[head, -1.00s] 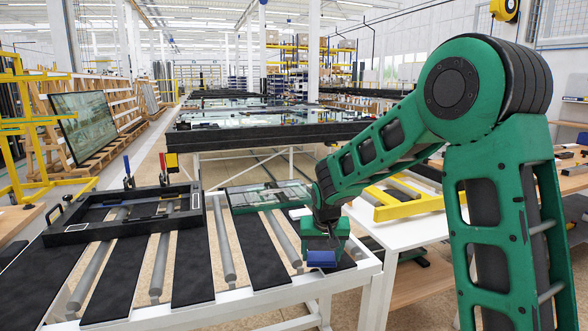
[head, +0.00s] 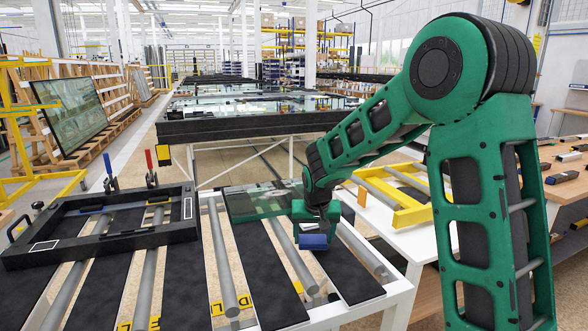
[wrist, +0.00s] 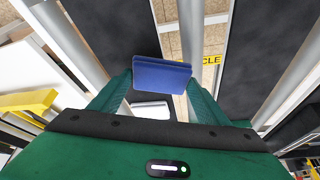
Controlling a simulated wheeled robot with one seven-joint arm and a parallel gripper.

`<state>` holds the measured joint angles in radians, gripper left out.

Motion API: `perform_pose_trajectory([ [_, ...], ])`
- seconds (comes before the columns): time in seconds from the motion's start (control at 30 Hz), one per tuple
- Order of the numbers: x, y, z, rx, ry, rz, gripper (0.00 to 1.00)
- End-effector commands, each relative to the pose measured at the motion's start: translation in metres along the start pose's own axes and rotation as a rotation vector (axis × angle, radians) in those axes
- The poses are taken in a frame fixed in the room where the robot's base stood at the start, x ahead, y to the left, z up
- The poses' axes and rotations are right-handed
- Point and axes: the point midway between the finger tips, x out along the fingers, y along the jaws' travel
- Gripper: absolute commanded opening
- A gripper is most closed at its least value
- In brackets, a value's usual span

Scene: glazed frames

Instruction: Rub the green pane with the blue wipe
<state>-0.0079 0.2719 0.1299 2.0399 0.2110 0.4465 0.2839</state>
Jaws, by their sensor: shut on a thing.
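The green pane (head: 252,204) lies flat on the dark strips of the roller table, and its right end is partly covered by my arm. My gripper (head: 317,232) is at the right front of the pane, over the strips. It is shut on the blue wipe (head: 313,242), a folded pad. In the wrist view the wipe (wrist: 162,73) is held between the two green fingers. The pane cannot be made out in the wrist view. The wipe appears apart from the pane, in front of its near right corner.
A black frame (head: 62,254) with clamps lies on the table to the left. A white side table with a yellow rack (head: 411,216) and an orange block (head: 361,196) stands at the right. Bare strips and rollers lie in front of the pane.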

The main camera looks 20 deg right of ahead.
Motion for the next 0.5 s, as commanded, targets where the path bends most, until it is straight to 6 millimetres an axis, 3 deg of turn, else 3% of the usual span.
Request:
perform_pose_trajectory([
  [0.5, 0.0019, 0.0119, -0.0045, 0.011, -0.001, 0.004, 0.52],
])
